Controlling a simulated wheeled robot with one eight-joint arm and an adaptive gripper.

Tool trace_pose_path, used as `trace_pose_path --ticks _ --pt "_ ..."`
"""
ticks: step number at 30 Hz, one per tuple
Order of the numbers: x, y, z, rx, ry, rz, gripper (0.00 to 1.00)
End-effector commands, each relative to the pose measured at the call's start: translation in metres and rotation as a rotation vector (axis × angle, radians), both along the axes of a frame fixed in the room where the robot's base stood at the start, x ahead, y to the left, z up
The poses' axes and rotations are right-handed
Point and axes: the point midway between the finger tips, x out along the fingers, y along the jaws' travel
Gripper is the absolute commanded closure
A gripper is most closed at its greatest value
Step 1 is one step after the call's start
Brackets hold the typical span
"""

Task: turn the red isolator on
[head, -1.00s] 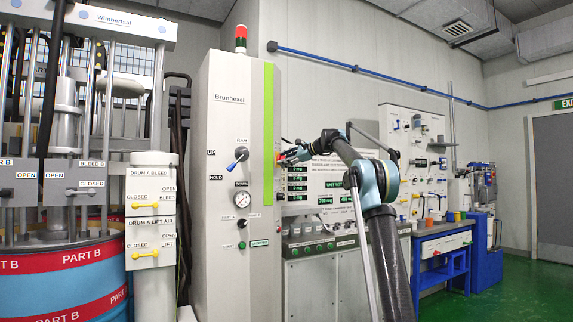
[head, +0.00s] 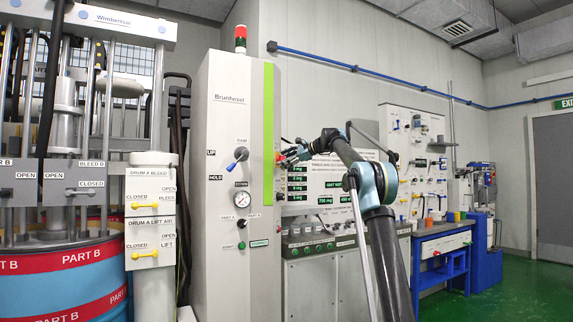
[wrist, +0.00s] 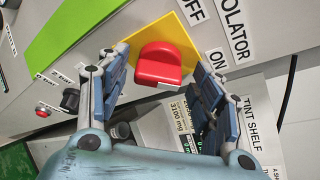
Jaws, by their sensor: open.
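The red isolator (wrist: 160,66) is a red knob on a yellow plate (wrist: 187,43) in the wrist view. OFF, ON and ISOLATOR labels sit to its right. I cannot tell for sure which label the knob points at. My gripper (wrist: 161,72) is open, with one blue-padded finger on each side of the knob. Neither finger clearly touches it. In the head view my gripper (head: 291,153) is small, at the right side of the tall grey Brunhessl cabinet (head: 222,125), and the knob is hard to make out there.
A black knob (wrist: 70,99) and a small red button (wrist: 42,112) are left of my gripper in the wrist view. A tint shelf label (wrist: 251,125) is below right. In the head view, a long blue wall pipe (head: 350,67) runs above my arm.

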Motion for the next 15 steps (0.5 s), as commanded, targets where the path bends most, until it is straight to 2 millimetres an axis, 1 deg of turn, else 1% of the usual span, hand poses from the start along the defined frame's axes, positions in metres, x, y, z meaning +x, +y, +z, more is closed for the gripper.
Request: trace_pose_path --ticks 5,8,11,15 --pt "-0.001 -0.002 0.000 -0.001 0.000 0.001 0.40" --pt "-0.005 -0.009 0.003 -0.001 0.000 0.001 0.40" --pt "-0.011 -0.021 0.006 -0.001 0.000 0.001 0.40" --pt "-0.022 -0.045 0.013 -0.001 0.001 0.000 0.40"
